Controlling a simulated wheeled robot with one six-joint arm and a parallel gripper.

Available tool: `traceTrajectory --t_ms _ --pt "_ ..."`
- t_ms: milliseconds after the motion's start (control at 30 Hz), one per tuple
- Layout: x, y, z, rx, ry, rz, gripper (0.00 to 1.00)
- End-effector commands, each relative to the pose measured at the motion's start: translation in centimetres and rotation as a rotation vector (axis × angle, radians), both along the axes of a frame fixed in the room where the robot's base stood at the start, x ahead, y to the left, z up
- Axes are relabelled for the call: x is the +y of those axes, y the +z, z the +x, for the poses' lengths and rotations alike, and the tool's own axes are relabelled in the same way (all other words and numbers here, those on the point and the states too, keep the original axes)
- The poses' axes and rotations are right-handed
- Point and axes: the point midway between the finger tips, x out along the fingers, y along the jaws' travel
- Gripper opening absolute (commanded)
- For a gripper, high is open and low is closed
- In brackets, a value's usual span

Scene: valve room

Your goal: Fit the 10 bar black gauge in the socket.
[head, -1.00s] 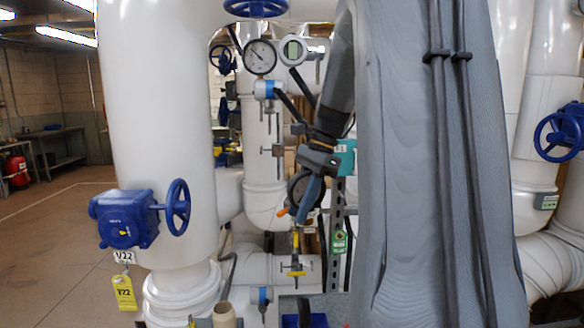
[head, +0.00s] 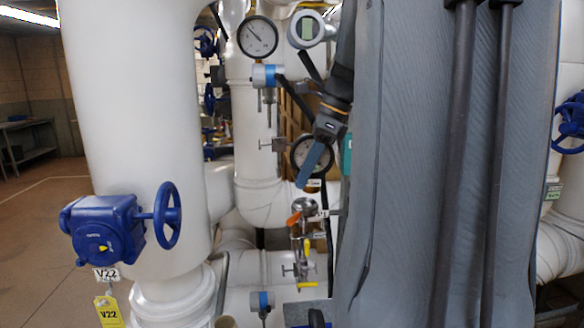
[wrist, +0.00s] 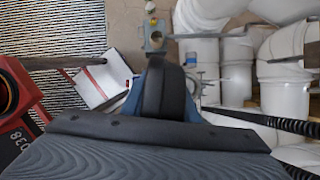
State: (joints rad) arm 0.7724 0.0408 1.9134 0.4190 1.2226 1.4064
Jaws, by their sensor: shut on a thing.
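My gripper (head: 309,174) is shut on a dark-rimmed gauge (head: 300,153) with a pale face. One blue finger crosses the gauge's front; the face is too small to read the range. In the wrist view, the gauge (wrist: 165,92) shows as a black edge between the blue fingers. Below the gauge in the head view is a small vertical valve line with a round silver fitting (head: 305,206) and an orange handle (head: 294,219). The gauge appears above this fitting and apart from it.
A mounted white-faced gauge (head: 257,36) and a round transmitter (head: 306,29) are above left. A blue-handwheel valve (head: 105,228) sits on the thick white pipe at left. A yellow-handled valve (head: 305,285) is below. My arm covers the right centre.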

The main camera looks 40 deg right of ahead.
Motion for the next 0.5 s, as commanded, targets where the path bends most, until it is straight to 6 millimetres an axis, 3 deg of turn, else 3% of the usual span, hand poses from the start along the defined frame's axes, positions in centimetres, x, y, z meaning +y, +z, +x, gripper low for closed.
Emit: traceTrajectory --t_ms 500 --pt "-1.9 -1.3 2.8 0.001 -0.002 -0.001 0.11"
